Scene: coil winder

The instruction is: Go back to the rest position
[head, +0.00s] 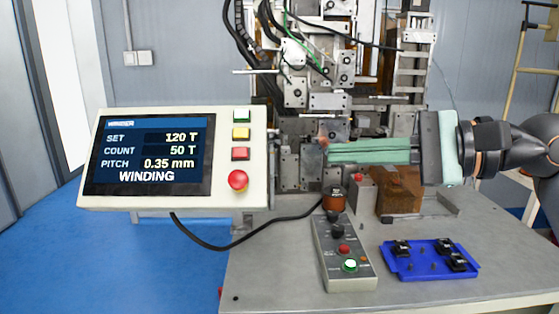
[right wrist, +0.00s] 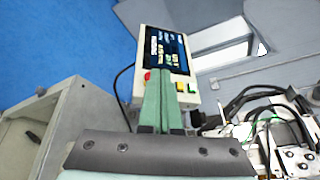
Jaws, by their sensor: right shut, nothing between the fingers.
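My right gripper (head: 330,153) reaches in from the right in the head view, its long green fingers pointing left. The fingers are shut together with nothing between them, in front of the coil winder (head: 328,101). In the right wrist view the closed fingers (right wrist: 171,80) point toward the control panel (right wrist: 165,58). The same panel (head: 175,203) in the head view reads WINDING, count 50 T of 120 T. The fingertips hide part of the winder's middle. My left gripper is not in view.
A grey button box (head: 345,279) stands on the table (head: 281,291). A copper-coloured spool (head: 334,202) is behind it. A blue tray (head: 433,274) with several small black parts lies at the right front. A brown block (head: 397,204) is below my gripper. Blue floor is open at left.

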